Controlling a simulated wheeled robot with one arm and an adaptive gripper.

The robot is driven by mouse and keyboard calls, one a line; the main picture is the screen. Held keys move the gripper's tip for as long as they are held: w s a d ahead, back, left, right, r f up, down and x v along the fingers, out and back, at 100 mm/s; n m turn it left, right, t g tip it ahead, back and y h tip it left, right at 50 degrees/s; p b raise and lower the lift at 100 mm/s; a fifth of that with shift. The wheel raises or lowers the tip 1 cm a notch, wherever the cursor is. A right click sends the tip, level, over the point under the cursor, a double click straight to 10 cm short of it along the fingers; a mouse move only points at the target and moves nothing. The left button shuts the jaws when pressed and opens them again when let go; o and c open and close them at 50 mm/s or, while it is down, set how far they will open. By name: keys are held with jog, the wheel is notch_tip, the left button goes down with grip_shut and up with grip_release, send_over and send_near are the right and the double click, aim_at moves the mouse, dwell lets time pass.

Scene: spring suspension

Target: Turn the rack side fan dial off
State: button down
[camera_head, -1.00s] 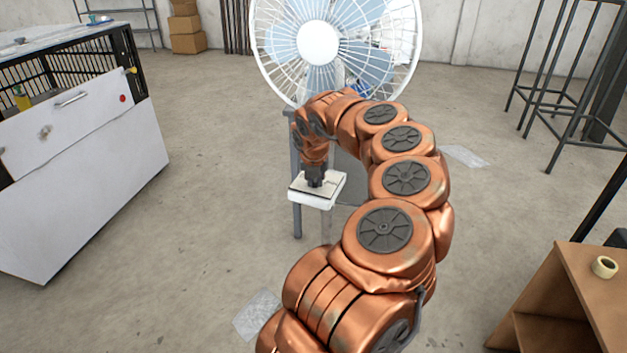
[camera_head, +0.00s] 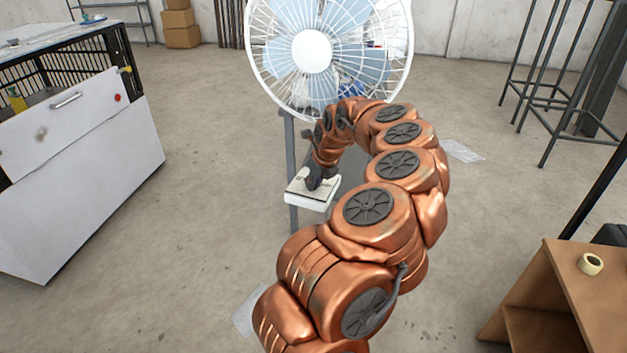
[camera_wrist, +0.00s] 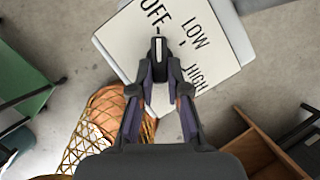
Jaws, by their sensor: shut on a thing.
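The white fan (camera_head: 312,52) stands beyond my arm in the head view. In front of it is a white control box (camera_head: 303,200), its top marked OFF, LOW and HIGH in the wrist view (camera_wrist: 122,38). A dark dial (camera_wrist: 158,47) with a white pointer line rises from this panel. The pointer runs up the picture toward the OFF side; its exact setting is hard to tell. My gripper (camera_wrist: 160,73) is shut on the dial, one finger on each side. In the head view my gripper (camera_head: 320,180) leans over the box and hides the dial.
A brown wooden shelf unit (camera_head: 560,285) with a tape roll (camera_head: 590,264) is at lower right. A black metal frame (camera_head: 560,90) stands at back right. The floor between is mostly clear.

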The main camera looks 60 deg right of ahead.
aim_at(316, 185)
dwell(0.4)
jog(key=c, duration=1.1)
grip_release()
jog(key=shift+c, duration=0.2)
jog(key=shift+s+r, duration=0.15)
jog(key=shift+r, duration=0.35)
jog(key=shift+s+a+r, duration=0.3)
jog(key=shift+s+r, duration=0.6)
jog(key=s+a, duration=0.3)
jog(key=s, duration=0.7)
jog(key=shift+s+a, duration=0.15)
jog(key=shift+a, duration=0.2)
